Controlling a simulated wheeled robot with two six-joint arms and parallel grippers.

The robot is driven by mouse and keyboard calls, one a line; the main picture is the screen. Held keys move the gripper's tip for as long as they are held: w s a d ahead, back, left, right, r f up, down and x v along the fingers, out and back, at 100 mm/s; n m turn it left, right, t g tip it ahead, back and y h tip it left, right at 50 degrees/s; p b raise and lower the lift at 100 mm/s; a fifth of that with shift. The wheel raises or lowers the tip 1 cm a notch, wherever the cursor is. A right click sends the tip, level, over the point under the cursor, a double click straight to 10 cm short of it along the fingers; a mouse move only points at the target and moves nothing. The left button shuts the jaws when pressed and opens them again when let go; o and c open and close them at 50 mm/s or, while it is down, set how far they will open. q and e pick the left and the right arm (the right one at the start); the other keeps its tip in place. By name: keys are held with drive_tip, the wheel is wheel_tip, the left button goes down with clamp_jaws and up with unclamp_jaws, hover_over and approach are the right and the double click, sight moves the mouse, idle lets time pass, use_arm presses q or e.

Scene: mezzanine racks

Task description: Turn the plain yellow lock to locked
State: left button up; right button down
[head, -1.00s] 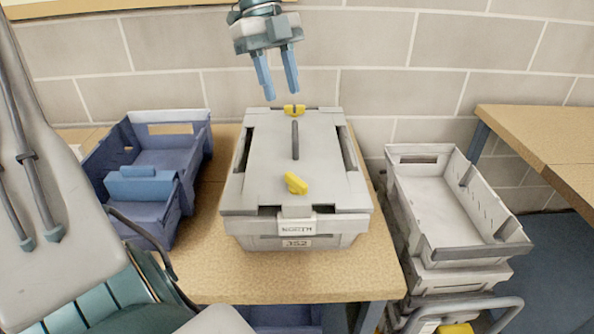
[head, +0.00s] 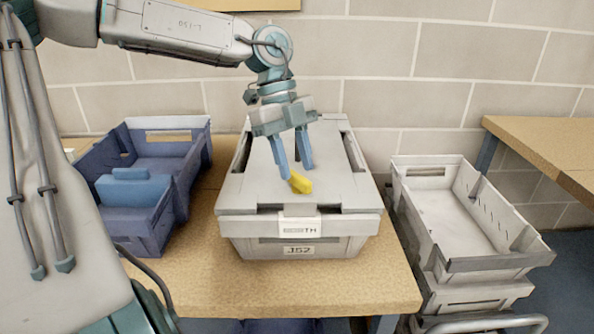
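The lid's back edge, where a second yellow lock showed earlier, is hidden behind my gripper. My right gripper is not in view.
A blue bin (head: 150,217) with a lighter blue block (head: 135,190) inside stands left of the box. Stacked grey open trays (head: 480,262) stand on the right, below another wooden table (head: 540,145). The table (head: 300,285) is bare in front of the box.

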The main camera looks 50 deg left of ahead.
use_arm(q)
drive_tip(key=shift+x, duration=1)
drive_tip(key=shift+c, duration=0.3)
clamp_jaws()
